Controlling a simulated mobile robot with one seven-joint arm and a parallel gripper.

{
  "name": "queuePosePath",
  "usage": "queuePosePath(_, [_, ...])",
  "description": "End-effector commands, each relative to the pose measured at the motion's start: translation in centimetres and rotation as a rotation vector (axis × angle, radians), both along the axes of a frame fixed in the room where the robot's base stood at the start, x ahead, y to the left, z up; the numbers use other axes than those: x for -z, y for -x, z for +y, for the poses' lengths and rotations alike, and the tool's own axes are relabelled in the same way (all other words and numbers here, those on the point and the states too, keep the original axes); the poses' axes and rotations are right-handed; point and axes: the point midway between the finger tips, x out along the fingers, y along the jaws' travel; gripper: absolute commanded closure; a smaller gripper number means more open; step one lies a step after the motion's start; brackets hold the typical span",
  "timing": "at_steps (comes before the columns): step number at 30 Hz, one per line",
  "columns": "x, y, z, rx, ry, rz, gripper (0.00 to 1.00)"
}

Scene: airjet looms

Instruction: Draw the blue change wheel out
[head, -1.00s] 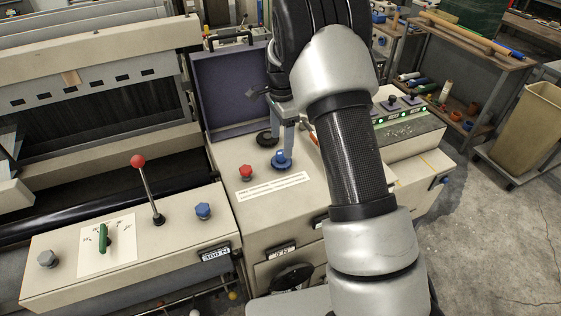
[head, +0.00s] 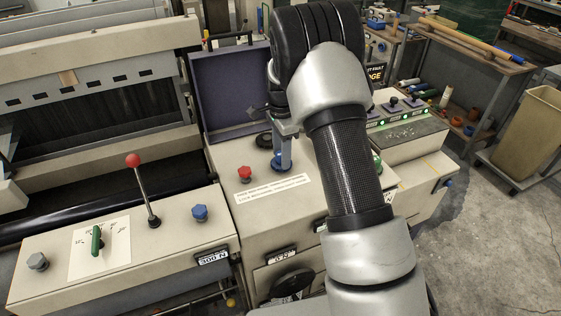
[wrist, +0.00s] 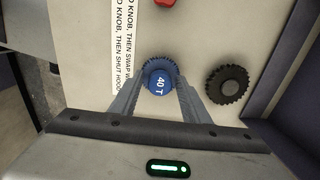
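The blue change wheel (wrist: 159,82), marked "40 T", sits on the cream machine top with a toothed rim around its round hub. In the head view the wheel (head: 280,163) is partly covered by my finger. My gripper (wrist: 160,88) points down at it, one finger on each side of the hub. The fingers are very near the hub, but I cannot tell whether they press on it. The wheel appears still at its place on the panel.
A black toothed wheel (wrist: 227,84) stands beside the blue one. A red knob (head: 244,174) and a printed label strip (head: 273,188) are close by. The raised purple hood (head: 224,90) stands behind. A red-topped lever (head: 141,185) rises at the left.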

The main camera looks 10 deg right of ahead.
Motion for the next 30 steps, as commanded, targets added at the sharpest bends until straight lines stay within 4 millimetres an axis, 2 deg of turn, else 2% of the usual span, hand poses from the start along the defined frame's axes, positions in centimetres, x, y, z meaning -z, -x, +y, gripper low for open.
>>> queuePosePath(1, [0.0, 0.0, 0.0, 0.0, 0.0, 0.0, 0.67])
queuePosePath(6, [-0.01, 0.0, 0.0, 0.0, 0.0, 0.0, 0.95])
queuePosePath(30, [-0.69, -0.04, 0.0, 0.0, 0.0, -0.001, 0.96])
